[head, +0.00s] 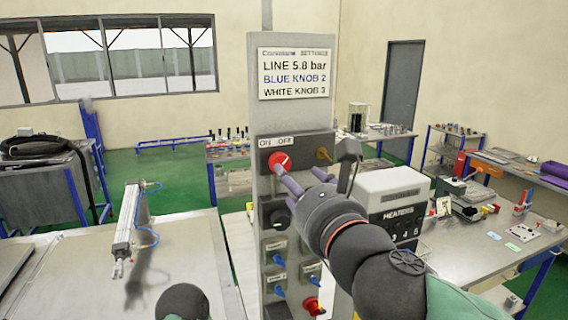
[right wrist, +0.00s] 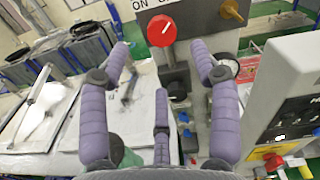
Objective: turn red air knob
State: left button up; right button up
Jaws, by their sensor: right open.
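The red air knob (head: 280,162) is a round red dial with a white pointer line, on the grey upright panel (head: 262,215) below the ON and OFF labels. In the right wrist view the red knob (right wrist: 162,30) is at top centre, its line slanting to the upper right. My right gripper (head: 301,181) has its purple fingers close in front of the panel, just below and right of the knob. In the right wrist view the gripper (right wrist: 161,47) is open and empty, its two outer fingers apart with the knob beyond and between them. My left gripper is not seen.
An orange knob (head: 323,154) sits right of the red one, and a black knob (head: 280,217) sits below. Several blue knobs are lower. A white heater box (head: 392,184) stands close on the right. A metal cylinder (head: 126,222) is on the left table.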

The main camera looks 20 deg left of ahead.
aim_at(281, 163)
jog(key=x, duration=0.9)
jog(key=shift+w, duration=0.2)
jog(key=c, duration=1.1)
